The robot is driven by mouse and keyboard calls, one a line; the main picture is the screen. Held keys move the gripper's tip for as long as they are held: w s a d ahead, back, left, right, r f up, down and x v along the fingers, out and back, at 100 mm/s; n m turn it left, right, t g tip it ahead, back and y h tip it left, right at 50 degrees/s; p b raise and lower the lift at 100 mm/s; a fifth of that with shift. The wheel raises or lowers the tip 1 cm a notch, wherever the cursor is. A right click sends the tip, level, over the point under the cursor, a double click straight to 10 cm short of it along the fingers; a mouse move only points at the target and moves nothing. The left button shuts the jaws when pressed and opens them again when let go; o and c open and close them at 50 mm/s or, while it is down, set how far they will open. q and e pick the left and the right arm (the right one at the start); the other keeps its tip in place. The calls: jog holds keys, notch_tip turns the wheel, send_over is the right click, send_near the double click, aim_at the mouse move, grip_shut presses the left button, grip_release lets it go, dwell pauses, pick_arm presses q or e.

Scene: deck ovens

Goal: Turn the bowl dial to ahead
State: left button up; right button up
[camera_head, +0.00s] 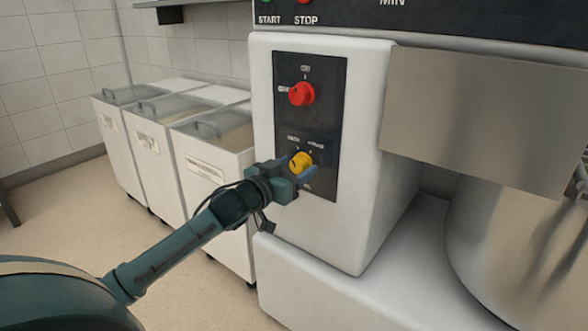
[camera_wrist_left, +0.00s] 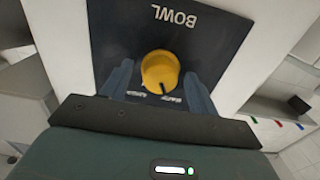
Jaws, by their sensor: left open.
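The yellow bowl dial (camera_head: 300,161) sits on the lower part of the black control panel (camera_head: 319,185) on the white machine. In the left wrist view the dial (camera_wrist_left: 160,71) is below the word BOWL, which appears upside down. A dark pointer mark on the dial faces the gripper body, near two small labels too blurred to read surely. My left gripper (camera_head: 303,172) is at the dial. Its two blue fingers (camera_wrist_left: 160,88) are open, one on each side of the dial, with visible gaps. My right gripper is not in view.
A red dial (camera_head: 302,94) sits higher on the same panel. Start and stop buttons are above. A steel guard (camera_head: 470,110) and mixing bowl (camera_head: 520,245) stand to the right. White lidded bins (camera_head: 208,165) stand to the left. The floor in front of them is clear.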

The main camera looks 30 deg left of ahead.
pick_arm(q)
jog(key=shift+c, duration=0.4)
jog(key=c, duration=0.9)
